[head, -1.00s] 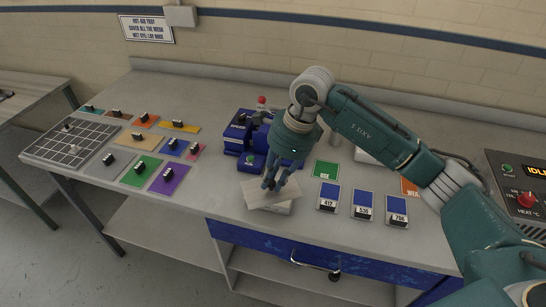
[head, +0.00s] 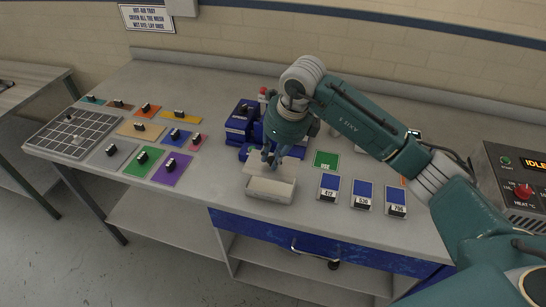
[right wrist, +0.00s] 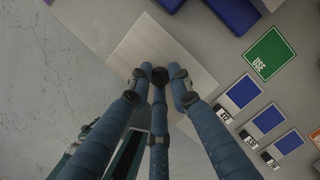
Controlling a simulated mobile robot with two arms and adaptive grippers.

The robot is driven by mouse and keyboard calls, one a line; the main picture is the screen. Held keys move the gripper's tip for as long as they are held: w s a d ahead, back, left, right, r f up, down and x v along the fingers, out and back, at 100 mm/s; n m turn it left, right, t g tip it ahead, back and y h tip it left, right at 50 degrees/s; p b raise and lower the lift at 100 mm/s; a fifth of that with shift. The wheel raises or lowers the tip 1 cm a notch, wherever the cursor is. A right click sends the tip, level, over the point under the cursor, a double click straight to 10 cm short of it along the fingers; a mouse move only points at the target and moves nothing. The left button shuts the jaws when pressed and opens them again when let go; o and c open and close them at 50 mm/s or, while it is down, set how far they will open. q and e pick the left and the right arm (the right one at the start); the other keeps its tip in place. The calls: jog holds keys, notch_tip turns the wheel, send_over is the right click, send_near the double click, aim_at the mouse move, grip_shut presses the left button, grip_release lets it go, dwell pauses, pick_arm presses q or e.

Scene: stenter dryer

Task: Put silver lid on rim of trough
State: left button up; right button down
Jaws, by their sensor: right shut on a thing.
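The silver lid (right wrist: 140,45) is a flat pale plate that fills the upper middle of the right wrist view. My right gripper (right wrist: 160,76) is shut on it by a small dark knob at the plate's middle. In the head view the lid (head: 256,168) is a light sheet under my right gripper (head: 270,160), partly hidden by the fingers. The trough (head: 270,195) is a pale box near the table's front edge, just in front of the lid. Its front wall and part of its top show. Whether lid and rim touch, I cannot tell. My left gripper is not in view.
A blue machine (head: 240,122) stands close behind the gripper. A green USE card (head: 326,160) and several blue numbered cards lie to the right. Coloured swatches and a gridded board (head: 72,135) lie to the left. A control box (head: 520,185) stands far right.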

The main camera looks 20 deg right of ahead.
jog(key=shift+f+b, duration=0.6)
jog(key=shift+f, duration=0.35)
notch_tip(320, 180, down, 5)
jog(key=b, duration=0.4)
jog(key=shift+r, duration=0.1)
jog(key=c, duration=1.5)
grip_release()
jog(key=shift+r, duration=0.15)
